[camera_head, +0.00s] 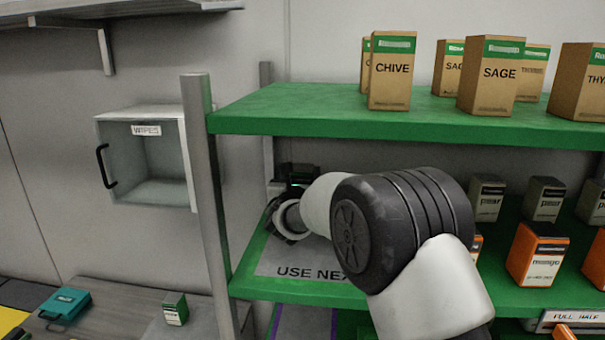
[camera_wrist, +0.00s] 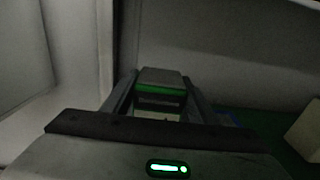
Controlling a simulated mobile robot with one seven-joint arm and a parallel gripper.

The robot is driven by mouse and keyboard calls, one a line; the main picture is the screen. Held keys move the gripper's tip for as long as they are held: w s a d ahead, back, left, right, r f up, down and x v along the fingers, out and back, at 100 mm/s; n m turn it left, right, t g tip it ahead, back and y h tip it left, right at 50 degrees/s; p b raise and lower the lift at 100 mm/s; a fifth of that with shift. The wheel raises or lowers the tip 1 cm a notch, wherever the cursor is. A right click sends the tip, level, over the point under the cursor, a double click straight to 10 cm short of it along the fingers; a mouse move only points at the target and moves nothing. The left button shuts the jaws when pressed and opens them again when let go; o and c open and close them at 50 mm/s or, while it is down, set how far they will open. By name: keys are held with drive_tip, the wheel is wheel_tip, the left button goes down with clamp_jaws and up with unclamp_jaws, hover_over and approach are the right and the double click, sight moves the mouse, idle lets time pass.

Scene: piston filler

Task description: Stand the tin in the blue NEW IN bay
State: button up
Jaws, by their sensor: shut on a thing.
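My gripper (camera_wrist: 160,92) is shut on a small grey-topped block with a green band, which I take to be the tin (camera_wrist: 160,78). Its lower part is hidden behind the gripper body in the wrist view. In the head view my gripper (camera_head: 298,178) is at the left end of the middle green shelf, above or behind the grey area marked "USE NEX…", partly hidden by my arm. I cannot make out the tin there.
The upper green shelf (camera_head: 290,108) with boxes such as CHIVE (camera_head: 390,82) is overhead. A post (camera_head: 203,170) stands left of my gripper, with a WIPES box (camera_head: 150,160) beyond. Orange mango boxes (camera_head: 535,257) stand right. A low table (camera_head: 120,300) is lower left.

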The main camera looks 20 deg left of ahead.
drive_tip(key=shift+r, duration=0.1)
drive_tip(key=o, duration=1.6)
drive_tip(key=shift+f, duration=0.2)
drive_tip(key=shift+o, duration=0.2)
drive_tip(key=shift+r, duration=0.2)
drive_tip(key=shift+s+f, duration=0.1)
drive_tip(key=shift+s, duration=0.3)
drive_tip(key=b+v, duration=0.2)
drive_tip(key=v, duration=0.9)
drive_tip(key=shift+d, duration=0.25)
drive_tip(key=shift+s, duration=0.15)
